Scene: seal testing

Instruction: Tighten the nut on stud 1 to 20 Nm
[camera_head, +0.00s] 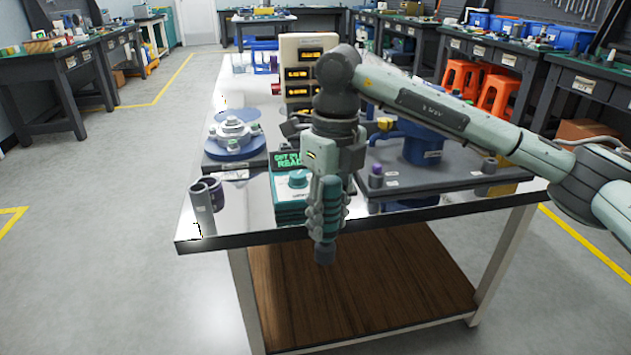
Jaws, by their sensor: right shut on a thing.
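My right gripper (325,205) comes in from the right and points down at the table's front edge. It is shut on a teal and grey powered tool (327,225), whose dark grey end (324,254) hangs down in front of the edge. A round blue flange fixture (234,148) with a pale top (234,128) and small studs or nuts around it stands on a grey plate at the left. Stud numbers are too small to read. A teal box (292,182) with a green-lit display is partly hidden behind the gripper. My left gripper is not in view.
Grey cylinders (204,205) stand at the shiny table's (240,210) front left. A blue valve-like body (421,150) and a small purple-topped cylinder (376,176) stand on the right plate. A display panel (298,45) rises behind.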

